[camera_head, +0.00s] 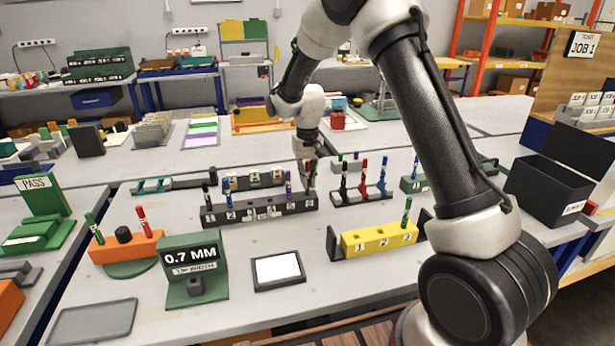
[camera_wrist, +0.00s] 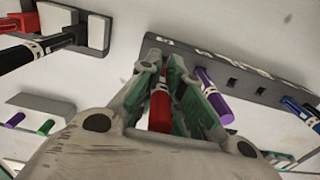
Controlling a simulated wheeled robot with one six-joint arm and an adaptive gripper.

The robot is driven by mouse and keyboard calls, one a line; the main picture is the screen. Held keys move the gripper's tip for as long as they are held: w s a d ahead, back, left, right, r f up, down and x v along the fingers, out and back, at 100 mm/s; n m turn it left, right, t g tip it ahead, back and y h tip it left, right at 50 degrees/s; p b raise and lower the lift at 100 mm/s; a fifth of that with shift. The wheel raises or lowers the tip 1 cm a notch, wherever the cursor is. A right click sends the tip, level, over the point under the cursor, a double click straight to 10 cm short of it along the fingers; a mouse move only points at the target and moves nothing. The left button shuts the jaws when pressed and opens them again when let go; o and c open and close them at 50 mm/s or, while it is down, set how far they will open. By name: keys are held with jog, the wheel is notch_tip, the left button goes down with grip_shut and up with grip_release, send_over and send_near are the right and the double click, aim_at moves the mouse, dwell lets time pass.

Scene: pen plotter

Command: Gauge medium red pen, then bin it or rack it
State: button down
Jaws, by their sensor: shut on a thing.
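My gripper (camera_head: 309,170) is low at the right end of the dark numbered rack (camera_head: 260,213). It is shut on a red pen, whose body shows between the fingers in the wrist view (camera_wrist: 160,108). The pen's tip is by the same rack (camera_wrist: 232,75); I cannot tell whether it is in a slot. A purple pen (camera_wrist: 215,97) stands in the rack beside my gripper. Black (camera_head: 208,195) and blue (camera_head: 227,188) pens stand at the rack's left. A green stand (camera_head: 192,257) reading 0.7 MM has a small block at its foot. A black open bin (camera_head: 548,190) is at the right.
A yellow numbered rack (camera_head: 378,240) holds a green pen. A dark tray (camera_head: 345,198) holds several pens. An orange block (camera_head: 125,249) holds a green and a red pen. A white pad (camera_head: 278,270) lies in front. A PASS stand (camera_head: 38,196) is at the left.

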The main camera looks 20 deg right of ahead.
aim_at(308, 162)
jog(key=shift+f, duration=1.05)
jog(key=c, duration=1.5)
grip_release()
notch_tip(308, 162, up, 12)
